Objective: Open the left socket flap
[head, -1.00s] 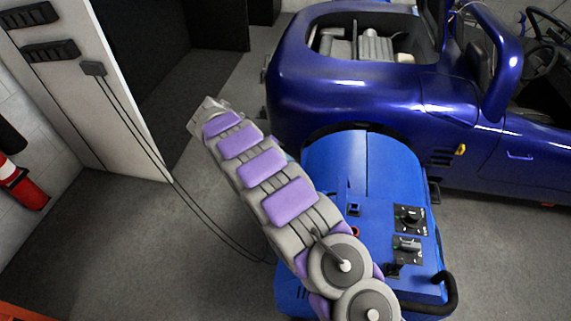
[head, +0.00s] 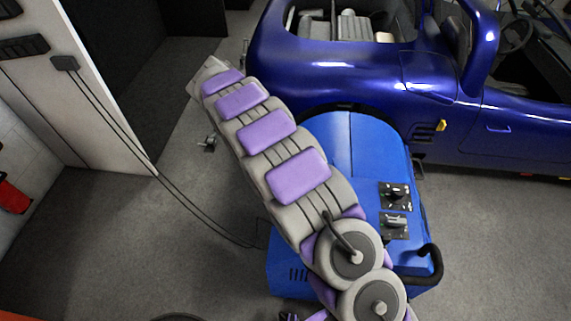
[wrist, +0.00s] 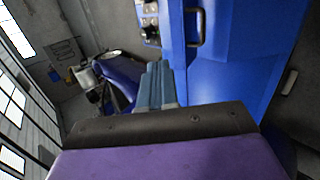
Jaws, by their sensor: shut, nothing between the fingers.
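I cannot make out the left socket flap in either view. The blue dynamometer unit (head: 365,150) stands beside the car, and my arm covers its left part in the head view. Two black switch panels, an upper one (head: 395,195) and a lower one (head: 394,226), sit on its top. In the wrist view the unit's blue panel (wrist: 235,70) fills the right side, with a dark handle (wrist: 195,27) and small controls (wrist: 150,22). My gripper (wrist: 155,72) shows there as grey-blue fingers, closed together and empty, in front of the panel. I cannot make out my gripper in the head view.
A dark blue open car (head: 330,75) stands behind the unit. A black handle (head: 432,262) sticks out at the unit's front right. Two cables (head: 190,205) run from a wall box (head: 65,63) to the floor. The grey floor (head: 120,245) at left is mostly clear.

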